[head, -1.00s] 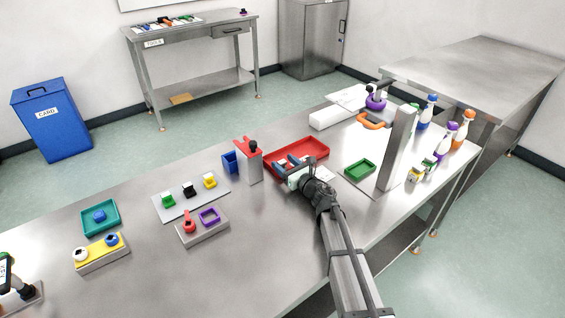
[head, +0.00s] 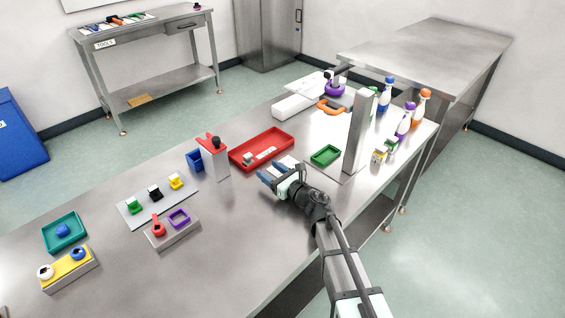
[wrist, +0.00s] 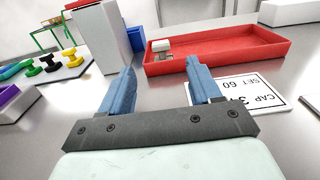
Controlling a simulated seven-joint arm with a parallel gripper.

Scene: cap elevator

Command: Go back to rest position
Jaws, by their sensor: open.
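My gripper (head: 268,178) is open and empty, with blue fingers, above the steel table in front of the red tray (head: 284,146). In the wrist view the two fingers (wrist: 160,88) are spread apart with nothing between them. The red tray (wrist: 270,44) lies beyond the fingers there, with a small grey-white piece (wrist: 161,47) in its left end. A white label card (wrist: 240,98) reading "CAP" and "SET 60" lies on the table near the right finger and is partly hidden by it.
A grey block with a red top (head: 213,158) stands left of my gripper, beside a blue bin (head: 195,160). A green tray (head: 325,155) and a tall grey post (head: 356,135) stand to the right. Several bottles (head: 404,120) stand farther right.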

